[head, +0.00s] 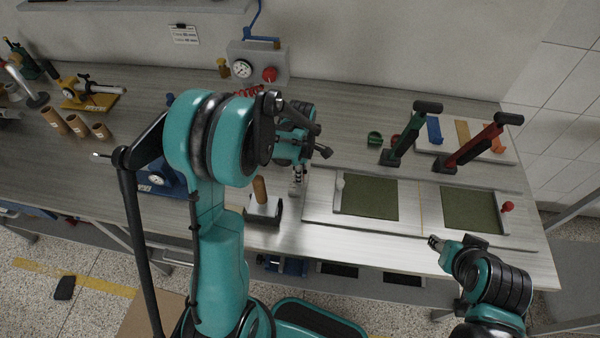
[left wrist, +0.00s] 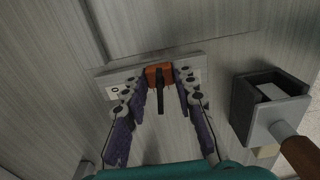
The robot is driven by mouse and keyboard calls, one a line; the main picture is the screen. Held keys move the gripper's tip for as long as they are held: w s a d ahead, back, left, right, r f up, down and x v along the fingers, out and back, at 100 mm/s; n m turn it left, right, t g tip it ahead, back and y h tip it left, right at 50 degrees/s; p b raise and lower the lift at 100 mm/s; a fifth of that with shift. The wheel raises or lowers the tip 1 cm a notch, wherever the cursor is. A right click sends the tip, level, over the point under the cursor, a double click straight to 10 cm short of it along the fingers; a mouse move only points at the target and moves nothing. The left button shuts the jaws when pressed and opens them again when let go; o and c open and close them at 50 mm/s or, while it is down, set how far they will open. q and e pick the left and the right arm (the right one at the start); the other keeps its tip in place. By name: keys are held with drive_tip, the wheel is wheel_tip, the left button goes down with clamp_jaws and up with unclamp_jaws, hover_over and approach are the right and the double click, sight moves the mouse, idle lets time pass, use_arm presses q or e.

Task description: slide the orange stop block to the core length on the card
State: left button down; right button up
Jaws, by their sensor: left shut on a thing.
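The orange stop block (left wrist: 159,72) sits on a grey rail (left wrist: 104,80) in the left wrist view, with a dark lever or knob pointing toward me. My left gripper (left wrist: 160,84) has its two purple-padded fingers on either side of the block, shut on it. In the head view my left gripper (head: 298,184) is low over the table, left of the metal plate, and the block is hidden there. A white card (head: 184,34) hangs on the back wall; its writing is too small to read. My right gripper (head: 434,242) is at the table's front edge, apart from everything; its fingers are unclear.
A dark holder with a brown-handled tool (head: 260,190) stands close by my left gripper. Green pads (head: 370,197) lie on the metal plate, with green (head: 405,135) and red (head: 478,143) levers behind. Cardboard cores (head: 77,125) stand at the left. A gauge box (head: 257,62) is at the back.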

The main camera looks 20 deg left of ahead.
use_arm(q)
drive_tip(key=w, duration=0.2)
drive_tip(key=shift+w+a, duration=0.3)
drive_tip(key=shift+a, duration=0.05)
drive_tip(key=c, duration=1.2)
unclamp_jaws()
wheel_tip(320, 180, up, 12)
drive_tip(key=shift+s+f, duration=0.1)
drive_tip(key=shift+s, duration=0.05)
